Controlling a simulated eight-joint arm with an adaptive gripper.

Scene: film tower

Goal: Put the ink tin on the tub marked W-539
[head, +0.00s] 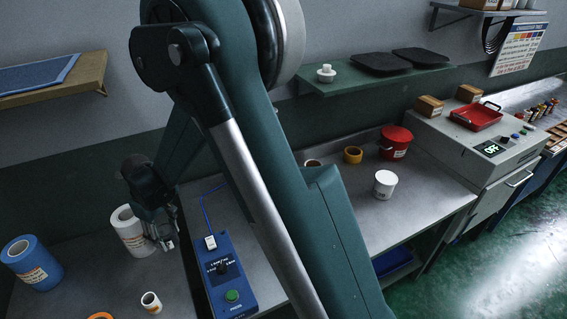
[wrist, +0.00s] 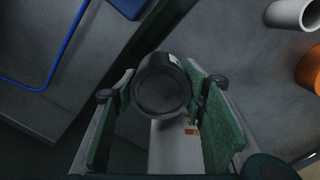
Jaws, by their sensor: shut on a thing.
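My gripper (wrist: 162,92) is shut on a dark round tin (wrist: 160,90) in the wrist view, with a finger on each side. A bit of pale label shows at the tin's upper edge; I take it as the ink tin. In the head view my gripper (head: 163,236) hangs at the lower left beside a white roll, and I cannot make out the tin there. A white tub (head: 385,186) and a red lidded tub (head: 395,144) stand on the metal bench right of my arm. Both bear labels too small to read, so I cannot tell which is W-539.
A white roll (head: 127,232), blue roll (head: 32,264) and small white roll (head: 151,302) stand at left. My arm hides part of the bench.

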